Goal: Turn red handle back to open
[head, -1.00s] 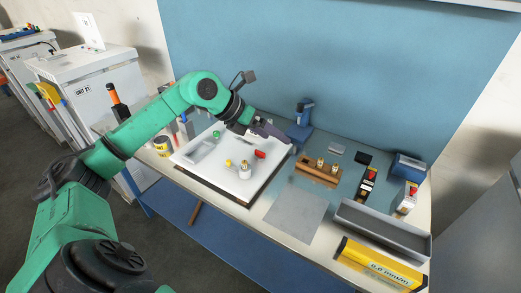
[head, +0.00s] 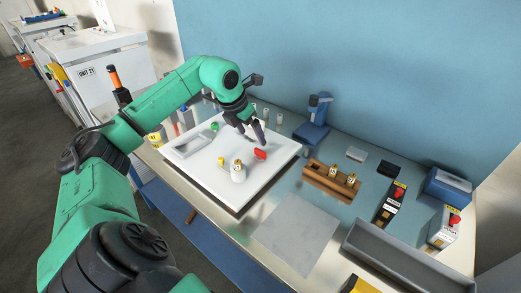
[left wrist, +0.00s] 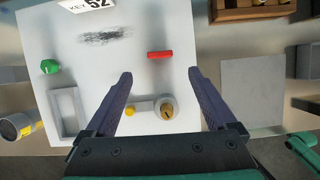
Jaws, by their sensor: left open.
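The red handle (head: 260,154) sits on the right part of a white panel (head: 200,161). In the left wrist view the red handle (left wrist: 160,54) lies crosswise, a little beyond the fingertips and between their lines. My left gripper (head: 257,138) is open, points down and is just above and behind the handle in the head view. A green knob (head: 214,127), a yellow knob (head: 221,161) and a round lock-like cylinder (head: 238,172) are also on the panel. My right gripper is not in view.
A wooden block with brass pieces (head: 331,182) stands right of the panel. A grey mat (head: 296,234) lies bare in front. A blue stand (head: 313,124) is behind, a long grey tray (head: 398,262) at front right. A blue wall (head: 370,70) closes the back.

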